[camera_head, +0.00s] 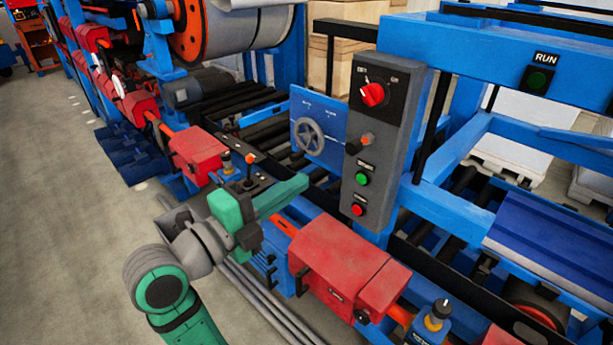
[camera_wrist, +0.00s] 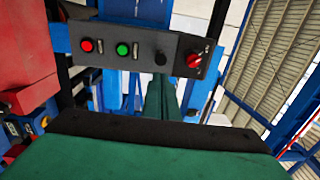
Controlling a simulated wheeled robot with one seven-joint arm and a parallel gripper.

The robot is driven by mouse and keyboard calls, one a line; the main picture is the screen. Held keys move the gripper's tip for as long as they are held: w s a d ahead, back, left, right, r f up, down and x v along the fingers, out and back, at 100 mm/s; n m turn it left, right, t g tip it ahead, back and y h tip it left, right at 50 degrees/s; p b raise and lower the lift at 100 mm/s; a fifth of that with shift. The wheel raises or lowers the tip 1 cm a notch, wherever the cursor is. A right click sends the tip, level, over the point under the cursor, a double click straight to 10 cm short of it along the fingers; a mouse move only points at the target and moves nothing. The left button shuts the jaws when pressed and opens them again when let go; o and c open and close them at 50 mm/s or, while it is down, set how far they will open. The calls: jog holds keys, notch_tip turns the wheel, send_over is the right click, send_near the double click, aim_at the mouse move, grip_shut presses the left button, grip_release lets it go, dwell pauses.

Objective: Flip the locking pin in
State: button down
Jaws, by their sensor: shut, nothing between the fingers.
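My green gripper (camera_head: 302,180) is shut and empty, its fingers pointing right towards the grey control box (camera_head: 394,135). In the wrist view the closed fingers (camera_wrist: 162,88) reach up to the edge of the box, near its black knob (camera_wrist: 160,59); I cannot tell if they touch. I cannot tell for sure which part is the locking pin. A knob with a yellow collar (camera_head: 437,314) stands upright on a blue block at the lower right, apart from my gripper.
The box has a red rotary switch (camera_head: 373,94), a green button (camera_head: 362,179) and a red button (camera_head: 358,210). A handwheel (camera_head: 309,135) is left of it. Grey floor is free at left.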

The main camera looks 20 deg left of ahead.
aim_at(350, 150)
jog(key=x, duration=1.2)
jog(key=shift+w+d, duration=0.15)
jog(key=shift+w, duration=0.05)
jog(key=shift+w, duration=0.1)
jog(key=shift+x, duration=1.1)
jog(key=shift+w+d+r, duration=0.15)
jog(key=shift+w+d, duration=0.1)
jog(key=shift+a, duration=0.1)
jog(key=v, duration=1.4)
jog(key=shift+f, duration=0.2)
jog(key=shift+s, duration=0.2)
